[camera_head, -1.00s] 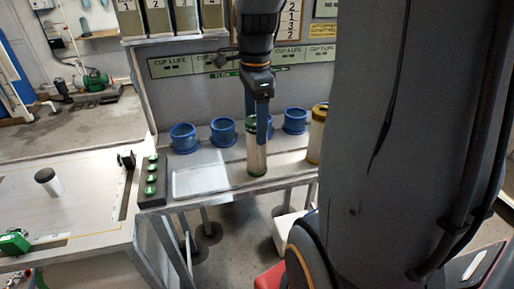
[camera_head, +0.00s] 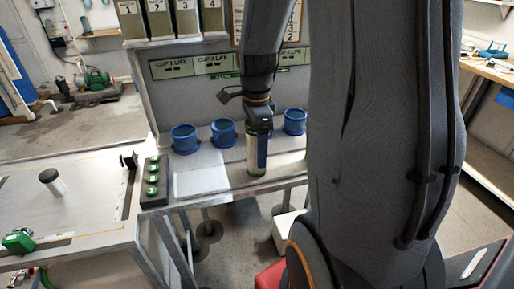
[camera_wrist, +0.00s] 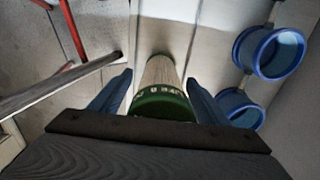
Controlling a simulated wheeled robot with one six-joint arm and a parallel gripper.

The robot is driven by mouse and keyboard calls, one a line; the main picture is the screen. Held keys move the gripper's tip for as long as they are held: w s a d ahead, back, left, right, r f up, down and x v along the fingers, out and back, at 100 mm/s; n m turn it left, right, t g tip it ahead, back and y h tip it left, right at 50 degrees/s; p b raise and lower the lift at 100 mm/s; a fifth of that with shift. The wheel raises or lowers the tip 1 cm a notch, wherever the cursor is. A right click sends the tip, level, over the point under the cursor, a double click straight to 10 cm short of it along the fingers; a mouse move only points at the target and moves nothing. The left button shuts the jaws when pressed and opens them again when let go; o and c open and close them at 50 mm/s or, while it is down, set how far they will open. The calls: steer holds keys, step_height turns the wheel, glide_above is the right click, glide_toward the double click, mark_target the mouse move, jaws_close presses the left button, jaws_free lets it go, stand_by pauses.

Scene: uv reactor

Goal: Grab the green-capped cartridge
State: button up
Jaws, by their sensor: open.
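The green-capped cartridge (camera_head: 251,157) stands upright on the bench near its front edge, a pale cylinder partly hidden by my gripper. In the wrist view its green cap (camera_wrist: 163,104) faces the camera and its pale body (camera_wrist: 161,72) runs away below. My gripper (camera_head: 259,150) is at the cartridge with its fingers pointing down. In the wrist view the gripper (camera_wrist: 160,92) is open, with one blue finger on each side of the cartridge and gaps showing between them.
Several blue cup holders (camera_head: 222,132) line the back of the bench. A white plate (camera_head: 202,181) and a strip of green buttons (camera_head: 152,178) lie left. A dark-capped cylinder (camera_head: 53,182) stands on the left table (camera_head: 90,208). The front bench edge is close to the cartridge.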

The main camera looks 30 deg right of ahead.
steer(key=shift+r, duration=0.1)
steer(key=c, duration=1.2)
